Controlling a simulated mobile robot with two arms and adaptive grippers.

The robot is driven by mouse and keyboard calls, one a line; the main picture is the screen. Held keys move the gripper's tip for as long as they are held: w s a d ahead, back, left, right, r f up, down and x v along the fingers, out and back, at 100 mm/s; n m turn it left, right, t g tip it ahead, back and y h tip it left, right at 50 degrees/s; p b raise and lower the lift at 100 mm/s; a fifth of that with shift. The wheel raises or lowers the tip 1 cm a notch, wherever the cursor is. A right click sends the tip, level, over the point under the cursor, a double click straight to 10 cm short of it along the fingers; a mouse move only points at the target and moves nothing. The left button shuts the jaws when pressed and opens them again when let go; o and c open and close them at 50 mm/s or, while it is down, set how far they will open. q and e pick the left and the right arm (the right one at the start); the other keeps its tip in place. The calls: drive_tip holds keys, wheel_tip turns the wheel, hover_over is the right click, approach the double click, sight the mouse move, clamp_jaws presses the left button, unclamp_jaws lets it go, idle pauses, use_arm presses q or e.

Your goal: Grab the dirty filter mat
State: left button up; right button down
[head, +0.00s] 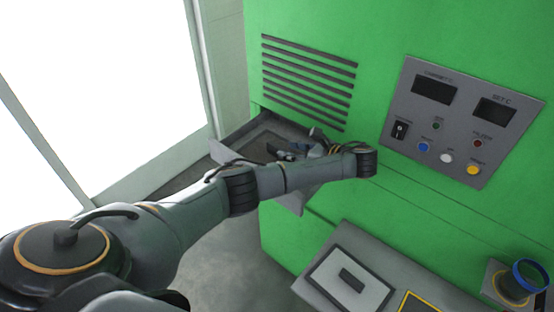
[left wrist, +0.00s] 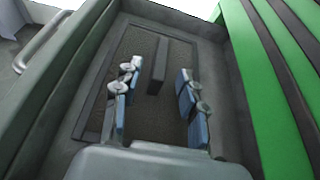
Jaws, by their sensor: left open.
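The dirty filter mat lies in the pulled-out drawer; in the left wrist view it is a brownish-grey mat (left wrist: 140,50) in a dark frame, with an upright dark bar grip (left wrist: 158,66) at its middle. In the head view the mat (head: 262,143) is partly hidden by my arm. My left gripper (head: 297,150) is over the drawer, pointing down into it. In the left wrist view its blue-padded fingers (left wrist: 157,76) are open, one to each side of the bar grip, with nothing held. Whether the fingertips reach down to the bar is hard to tell. My right gripper is not in view.
The drawer (head: 228,152) sticks out of a green cabinet (head: 300,30) below black vent slots. A control panel (head: 460,120) is to the right. A grey shelf (head: 318,290) below holds a light framed mat (head: 335,283) with a dark grip. A blue-rimmed cup (head: 527,278) stands at lower right.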

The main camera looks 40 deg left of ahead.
sight(287, 151)
use_arm(q)
drive_tip(key=shift+f, duration=0.1)
drive_tip(key=shift+a+f+b, duration=0.15)
drive_tip(key=shift+a+b, duration=0.1)
drive_tip(key=shift+b, duration=0.25)
drive_tip(key=shift+b+x, duration=0.7)
drive_tip(key=shift+x, duration=0.5)
drive_tip(key=shift+p+x, duration=0.7)
drive_tip(key=shift+x, duration=0.25)
drive_tip(key=shift+c, duration=1.2)
clamp_jaws()
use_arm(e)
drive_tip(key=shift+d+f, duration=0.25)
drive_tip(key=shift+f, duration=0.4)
